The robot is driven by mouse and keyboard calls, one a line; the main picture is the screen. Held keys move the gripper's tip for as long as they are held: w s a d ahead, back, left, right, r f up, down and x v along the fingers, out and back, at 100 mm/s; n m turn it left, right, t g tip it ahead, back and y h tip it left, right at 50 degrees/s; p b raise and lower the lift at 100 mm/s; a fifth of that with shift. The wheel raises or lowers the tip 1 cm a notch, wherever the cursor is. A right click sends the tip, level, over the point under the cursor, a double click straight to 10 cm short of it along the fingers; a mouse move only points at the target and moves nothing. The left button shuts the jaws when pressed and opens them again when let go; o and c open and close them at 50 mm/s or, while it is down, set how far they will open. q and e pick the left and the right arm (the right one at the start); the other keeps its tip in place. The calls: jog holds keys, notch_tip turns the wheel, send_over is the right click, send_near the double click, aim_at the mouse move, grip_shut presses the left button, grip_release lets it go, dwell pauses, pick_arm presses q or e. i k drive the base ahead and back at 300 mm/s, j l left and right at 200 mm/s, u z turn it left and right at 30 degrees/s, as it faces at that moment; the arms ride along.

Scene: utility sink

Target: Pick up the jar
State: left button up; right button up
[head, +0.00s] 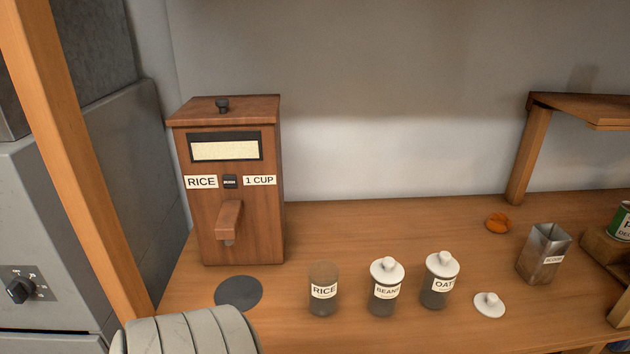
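Three small labelled jars stand upright in a row on the wooden counter in the head view. The RICE jar (323,289) is on the left and has no white lid on it. The BEANS jar (386,288) in the middle and the OATS jar (440,281) on the right wear white knobbed lids. A loose white lid (489,304) lies on the counter to the right of the OATS jar. The task does not say which jar it means. Neither of my gripper's fingers shows in this view.
A wooden rice dispenser (229,245) stands at the left, with a dark round pad (238,293) in front. A metal scoop cup (544,254), an orange item (498,223) and a green can (619,220) are at the right. A wooden post (75,160) rises at the left. The counter behind the jars is clear.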

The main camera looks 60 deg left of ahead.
aim_at(323, 276)
jog(key=u, duration=1.8)
jog(key=k+l+z, duration=0.15)
jog(key=l+z, duration=0.2)
jog(key=k+l+z, duration=0.15)
jog(key=l+z, duration=0.2)
